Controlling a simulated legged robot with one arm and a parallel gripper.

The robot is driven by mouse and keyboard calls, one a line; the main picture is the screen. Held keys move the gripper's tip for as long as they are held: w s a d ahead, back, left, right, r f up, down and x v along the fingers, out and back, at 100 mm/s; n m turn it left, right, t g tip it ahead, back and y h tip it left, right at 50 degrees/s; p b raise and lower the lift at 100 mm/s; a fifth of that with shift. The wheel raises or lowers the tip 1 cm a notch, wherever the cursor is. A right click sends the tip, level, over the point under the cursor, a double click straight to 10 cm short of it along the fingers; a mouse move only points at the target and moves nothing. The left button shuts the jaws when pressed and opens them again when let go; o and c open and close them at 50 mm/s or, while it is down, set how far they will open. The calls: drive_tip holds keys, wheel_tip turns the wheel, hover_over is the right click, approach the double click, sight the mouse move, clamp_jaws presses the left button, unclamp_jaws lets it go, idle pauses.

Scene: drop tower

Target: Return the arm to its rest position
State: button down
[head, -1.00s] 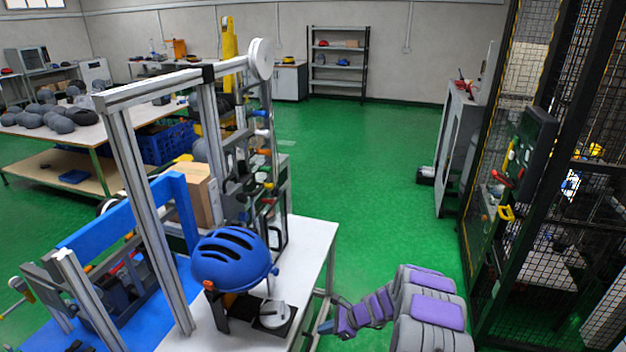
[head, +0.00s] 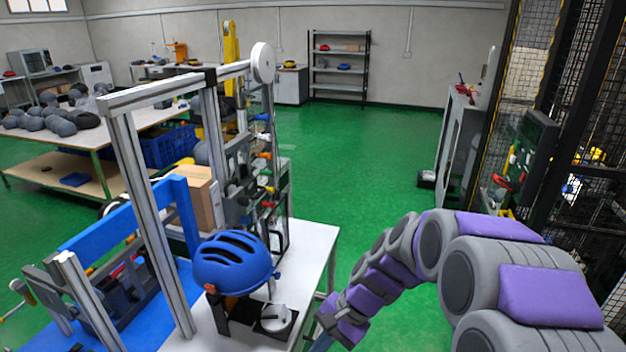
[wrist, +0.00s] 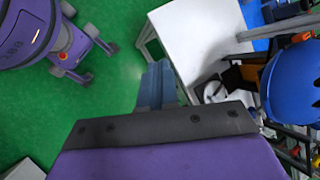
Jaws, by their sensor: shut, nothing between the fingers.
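My purple and grey arm reaches in from the lower right of the head view and bends down to the right of the white table. My gripper (head: 321,342) is at the bottom edge there, beside the table and partly cut off. In the wrist view my gripper (wrist: 158,72) shows as blue-grey fingers close together over the green floor, with nothing held. My own body shows at the upper left of the wrist view.
A blue helmet (head: 234,262) sits under the drop tower frame (head: 150,230) on the white table (head: 315,245); the helmet also shows in the wrist view (wrist: 292,82). A grey cabinet (head: 462,145) and mesh cage (head: 590,200) stand right. Green floor between is clear.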

drive_tip(key=s+d+r+n+h, duration=0.2)
drive_tip(key=s+d, duration=0.2)
drive_tip(key=s, duration=0.4)
drive_tip(key=s+d+r+n+h, duration=0.2)
drive_tip(key=s+d, duration=0.2)
drive_tip(key=s, duration=0.4)
drive_tip(key=s+d+r+n+h, duration=0.2)
drive_tip(key=s+d, duration=0.2)
drive_tip(key=s, duration=0.4)
drive_tip(key=shift+s+d+r+n, duration=0.15)
drive_tip(key=shift+s+d+n, duration=0.15)
drive_tip(key=shift+s, duration=0.1)
